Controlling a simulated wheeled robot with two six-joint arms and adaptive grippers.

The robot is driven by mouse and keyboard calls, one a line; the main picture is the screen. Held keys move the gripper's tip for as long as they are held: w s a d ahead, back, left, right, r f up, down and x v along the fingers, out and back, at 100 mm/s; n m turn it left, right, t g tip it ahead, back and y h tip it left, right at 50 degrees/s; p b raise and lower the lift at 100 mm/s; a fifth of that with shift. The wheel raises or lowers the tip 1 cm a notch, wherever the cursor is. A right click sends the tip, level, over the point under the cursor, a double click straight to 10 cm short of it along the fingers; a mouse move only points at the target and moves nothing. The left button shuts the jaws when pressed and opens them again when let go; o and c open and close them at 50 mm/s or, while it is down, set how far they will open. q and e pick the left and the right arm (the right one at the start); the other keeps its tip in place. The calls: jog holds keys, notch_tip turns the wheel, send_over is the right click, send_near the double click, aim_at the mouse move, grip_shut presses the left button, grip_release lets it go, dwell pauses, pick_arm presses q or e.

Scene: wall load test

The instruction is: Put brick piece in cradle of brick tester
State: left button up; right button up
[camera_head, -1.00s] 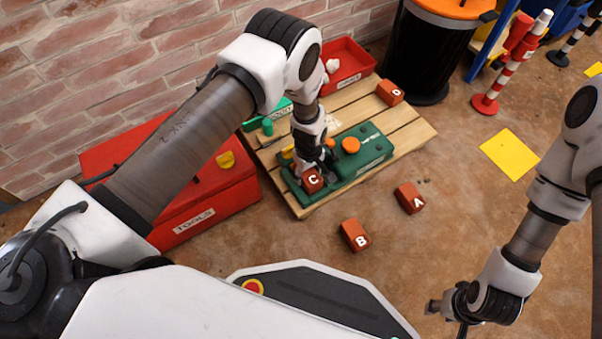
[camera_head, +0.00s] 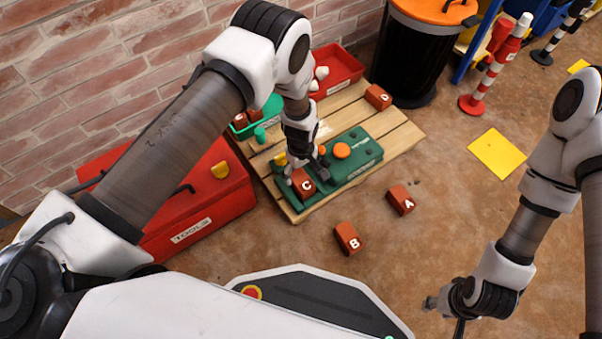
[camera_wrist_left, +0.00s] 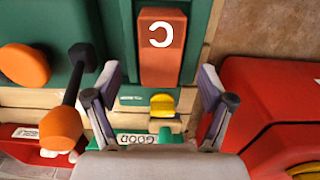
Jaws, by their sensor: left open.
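The green brick tester (camera_head: 352,160) lies on a wooden pallet, with an orange knob (camera_head: 341,151) on top. A red-brown brick marked C (camera_head: 304,184) sits at the tester's front left end, apparently in its cradle; it also shows in the left wrist view (camera_wrist_left: 160,62). My left gripper (camera_head: 305,168) is open just behind and above brick C. In the left wrist view its fingers (camera_wrist_left: 160,85) are spread apart, with the brick beyond their tips and clear of both. A black lever with an orange ball (camera_wrist_left: 61,130) stands beside the left finger. My right gripper (camera_head: 447,308) hangs at lower right, away from the tester.
Bricks B (camera_head: 347,238) and A (camera_head: 401,200) lie on the floor; brick D (camera_head: 378,96) is on the pallet's far corner. A green tray (camera_head: 270,108) holding bricks and a red tray (camera_head: 340,75) stand behind. A red toolbox (camera_head: 205,205) is left of the pallet (camera_head: 402,137).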

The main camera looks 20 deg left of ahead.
aim_at(301, 179)
pick_arm(q)
notch_tip(301, 179, up, 8)
jog(key=f+p, duration=0.1)
jog(key=p, duration=0.2)
jog(key=s+a+f+m, duration=0.2)
jog(key=s+a+m, duration=0.45)
jog(key=s, duration=0.85)
jog(key=s+a+r+m, duration=0.1)
jog(key=s+r, duration=0.1)
jog(key=s, duration=0.4)
jog(key=s+a+r+m, duration=0.2)
jog(key=s, duration=0.4)
jog(key=shift+a, duration=0.15)
pick_arm(e)
notch_tip(301, 179, up, 4)
jog(key=shift+r, duration=0.1)
pick_arm(q)
jog(key=shift+m, duration=0.25)
